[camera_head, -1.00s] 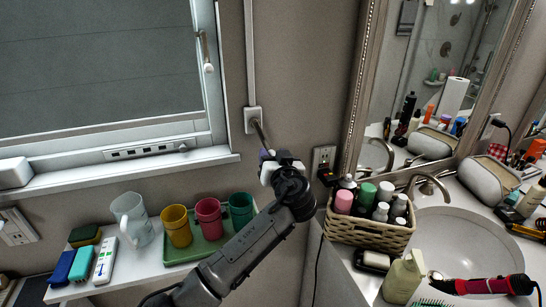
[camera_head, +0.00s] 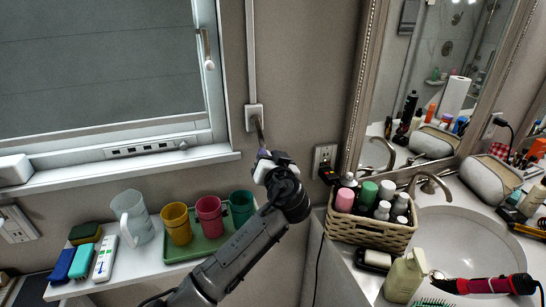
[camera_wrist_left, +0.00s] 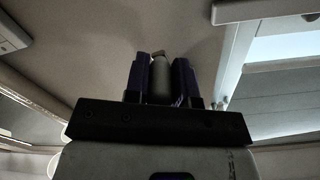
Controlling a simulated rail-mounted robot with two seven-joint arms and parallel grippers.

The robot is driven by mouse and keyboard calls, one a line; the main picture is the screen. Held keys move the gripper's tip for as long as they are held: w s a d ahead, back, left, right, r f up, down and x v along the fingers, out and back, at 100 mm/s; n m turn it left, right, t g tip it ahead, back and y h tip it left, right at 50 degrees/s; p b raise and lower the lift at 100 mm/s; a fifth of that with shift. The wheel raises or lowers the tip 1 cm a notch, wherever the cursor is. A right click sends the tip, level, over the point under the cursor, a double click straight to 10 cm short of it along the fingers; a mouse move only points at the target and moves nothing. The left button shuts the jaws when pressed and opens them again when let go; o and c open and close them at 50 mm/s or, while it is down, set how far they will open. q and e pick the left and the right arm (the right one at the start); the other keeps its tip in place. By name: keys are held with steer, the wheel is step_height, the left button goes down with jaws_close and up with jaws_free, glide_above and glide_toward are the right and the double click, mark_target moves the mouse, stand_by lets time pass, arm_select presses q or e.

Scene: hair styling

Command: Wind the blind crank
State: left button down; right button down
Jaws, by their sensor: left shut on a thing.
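The blind crank's wall box (camera_head: 254,116) is fixed to the wall right of the window, at the foot of a vertical channel. A short dark crank arm (camera_head: 259,131) hangs from the box down to my left gripper (camera_head: 263,154). The gripper is shut on the crank's handle, which the gripper mostly hides in the head view. In the left wrist view the grey handle (camera_wrist_left: 161,78) stands between the two dark fingers of my left gripper (camera_wrist_left: 162,80). My right gripper is in neither view.
A window (camera_head: 100,60) with a lowered grey blind is at left. Below it, a white shelf (camera_head: 150,272) holds a green tray, cups and a pitcher. A wicker basket (camera_head: 370,232) of bottles and a sink (camera_head: 465,245) are at right. A wall outlet (camera_head: 324,158) is close to the gripper.

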arm_select(q)
steer(key=shift+s+a+f+m, duration=0.1)
steer(key=shift+a+f+m, duration=0.05)
steer(key=shift+a+m, duration=0.2)
steer(key=shift+s+a+b, duration=0.15)
steer(key=shift+a+b, duration=0.4)
steer(key=shift+b, duration=0.1)
steer(key=c, duration=1)
jaws_free()
steer(key=shift+o, duration=0.2)
